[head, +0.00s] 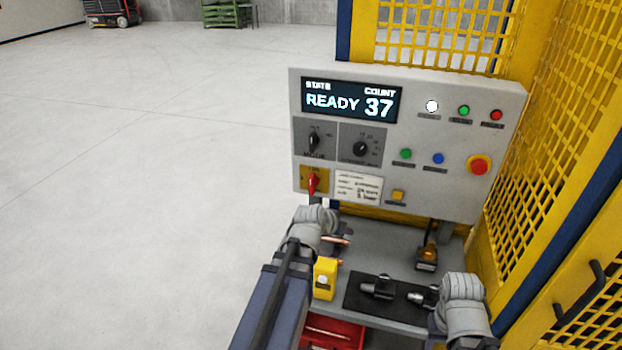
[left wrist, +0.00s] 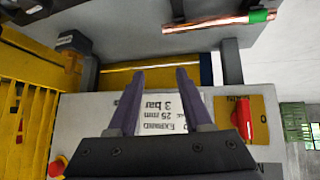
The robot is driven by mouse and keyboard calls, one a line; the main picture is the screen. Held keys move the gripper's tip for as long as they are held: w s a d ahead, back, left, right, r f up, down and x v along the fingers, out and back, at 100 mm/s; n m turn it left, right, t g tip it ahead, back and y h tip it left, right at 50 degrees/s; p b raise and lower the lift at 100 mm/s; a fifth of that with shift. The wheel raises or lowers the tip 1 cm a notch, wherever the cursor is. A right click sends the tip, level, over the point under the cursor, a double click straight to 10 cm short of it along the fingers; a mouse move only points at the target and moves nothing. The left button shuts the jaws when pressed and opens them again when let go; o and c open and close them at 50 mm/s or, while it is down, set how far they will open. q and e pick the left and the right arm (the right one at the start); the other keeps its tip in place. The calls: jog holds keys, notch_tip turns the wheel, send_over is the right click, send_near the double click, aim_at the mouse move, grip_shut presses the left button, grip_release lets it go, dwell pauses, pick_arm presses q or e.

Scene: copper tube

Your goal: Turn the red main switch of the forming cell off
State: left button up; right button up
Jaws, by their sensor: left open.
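The red main switch (head: 312,183) sits on a yellow plate at the lower left of the grey control panel (head: 500,110); its handle stands roughly upright. In the left wrist view, which is turned upside down, the red switch (left wrist: 243,118) is to the right of my left gripper. My left gripper (left wrist: 160,72) is open and empty, its fingers over the white label (left wrist: 165,112), apart from the switch. In the head view my left wrist is just below the switch and its fingers are mostly hidden. My right arm (head: 465,300) is at the lower right; its fingers are not clear.
The panel display (head: 350,100) reads READY 37. A red emergency button (head: 479,165) is on the panel's right. Below are a yellow box (head: 325,278), a black mat (head: 365,305) with metal tools, and copper tubes (left wrist: 205,25). Yellow mesh fencing (head: 560,110) closes the right side.

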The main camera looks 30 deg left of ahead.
aim_at(311, 183)
pick_arm(q)
jog(key=w+a+r+n+t+y, duration=0.1)
jog(key=a+r+t+y, duration=0.1)
jog(key=a+r, duration=0.35)
jog(key=w+a+r+n+t+y, duration=0.1)
jog(key=a+r+t+y, duration=0.15)
jog(key=a, duration=0.55)
jog(key=shift+h, duration=0.45)
jog(key=shift+b+x, duration=1.5)
jog(key=shift+x, duration=2.55)
jog(key=shift+s+d+f, duration=0.1)
jog(key=shift+f, duration=0.05)
grip_shut()
